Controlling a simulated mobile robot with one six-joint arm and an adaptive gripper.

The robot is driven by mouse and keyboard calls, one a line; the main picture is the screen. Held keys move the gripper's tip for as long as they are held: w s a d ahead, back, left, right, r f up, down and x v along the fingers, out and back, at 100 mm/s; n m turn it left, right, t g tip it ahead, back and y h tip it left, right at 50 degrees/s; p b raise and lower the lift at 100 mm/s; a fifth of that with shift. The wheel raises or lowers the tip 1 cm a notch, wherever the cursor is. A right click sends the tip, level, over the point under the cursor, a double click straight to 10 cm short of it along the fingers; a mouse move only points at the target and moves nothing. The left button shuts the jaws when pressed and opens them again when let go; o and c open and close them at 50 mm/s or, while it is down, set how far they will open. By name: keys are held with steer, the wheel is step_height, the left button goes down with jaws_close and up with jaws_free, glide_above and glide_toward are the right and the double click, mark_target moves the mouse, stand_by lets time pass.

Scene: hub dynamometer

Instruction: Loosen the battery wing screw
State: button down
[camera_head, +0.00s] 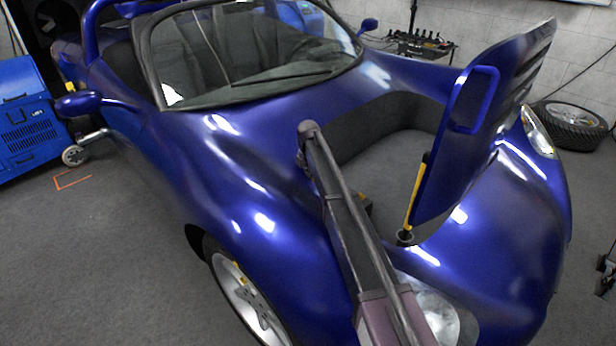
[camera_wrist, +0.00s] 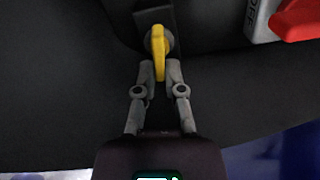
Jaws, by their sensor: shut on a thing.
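The yellow wing screw (camera_wrist: 158,45) shows in the wrist view, upright in the picture on a dark mount. My gripper (camera_wrist: 159,70) points at it, its two grey fingers closed on either side of the lower part of the yellow wing. In the head view my arm reaches over the blue car's front into the open front compartment (camera_head: 385,155). My gripper and the screw are hidden there behind the arm and the compartment edge.
A white switch housing marked OFF (camera_wrist: 258,20) with a red handle (camera_wrist: 298,20) is right of the screw. The raised blue lid (camera_head: 450,150) stands right of my arm, with a yellow strut (camera_head: 416,195) beside it.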

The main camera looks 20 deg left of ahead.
steer(key=shift+s+d+n, duration=0.15)
steer(key=shift+s+n, duration=0.05)
steer(key=shift+n, duration=0.9)
steer(key=c, duration=0.7)
jaws_free()
steer(key=shift+c, duration=0.2)
steer(key=shift+w, duration=0.1)
steer(key=shift+m, duration=0.3)
